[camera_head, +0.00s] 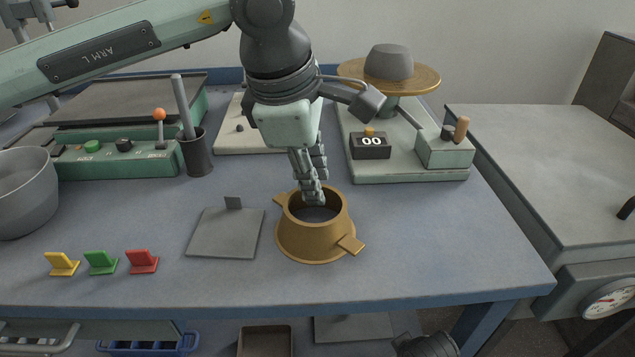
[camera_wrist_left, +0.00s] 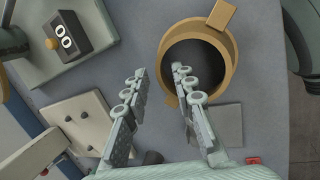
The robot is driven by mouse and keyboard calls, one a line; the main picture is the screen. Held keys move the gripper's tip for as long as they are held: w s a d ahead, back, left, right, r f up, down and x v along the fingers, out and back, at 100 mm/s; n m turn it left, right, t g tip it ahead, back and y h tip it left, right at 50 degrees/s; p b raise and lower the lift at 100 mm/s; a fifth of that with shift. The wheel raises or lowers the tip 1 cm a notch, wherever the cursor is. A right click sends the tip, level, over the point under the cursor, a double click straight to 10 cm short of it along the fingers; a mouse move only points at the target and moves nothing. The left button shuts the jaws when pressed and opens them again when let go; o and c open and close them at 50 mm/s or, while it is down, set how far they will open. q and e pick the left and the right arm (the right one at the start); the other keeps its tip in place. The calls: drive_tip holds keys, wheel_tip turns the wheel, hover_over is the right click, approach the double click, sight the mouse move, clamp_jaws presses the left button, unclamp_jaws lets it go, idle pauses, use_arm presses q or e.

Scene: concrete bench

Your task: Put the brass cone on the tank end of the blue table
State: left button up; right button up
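The brass cone (camera_head: 315,238), an open ring with two side lugs, stands upright on the blue table (camera_head: 420,260), right of a grey plate. My left gripper (camera_head: 312,190) points down at the cone's far rim. In the left wrist view the gripper (camera_wrist_left: 162,76) is open with a clear gap between its fingers. There, one finger overlaps the cone's opening and the other is outside the cone (camera_wrist_left: 228,48). I cannot tell whether the fingers touch it. A grey tank-like unit with a dial (camera_head: 610,300) adjoins the table's right end.
A flow table (camera_head: 390,75) with a counter box (camera_head: 370,145) stands behind the cone. A grey plate (camera_head: 225,235), coloured tags (camera_head: 142,262), a dark cup (camera_head: 196,155) and a bowl (camera_head: 25,195) are to the left. The table right of the cone is clear.

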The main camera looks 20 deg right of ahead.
use_arm(q)
drive_tip(key=v, duration=1)
use_arm(e)
drive_tip(key=shift+r, duration=0.85)
use_arm(q)
drive_tip(key=shift+r, duration=0.1)
use_arm(e)
drive_tip(key=shift+w, duration=0.1)
drive_tip(key=shift+a+f, duration=0.1)
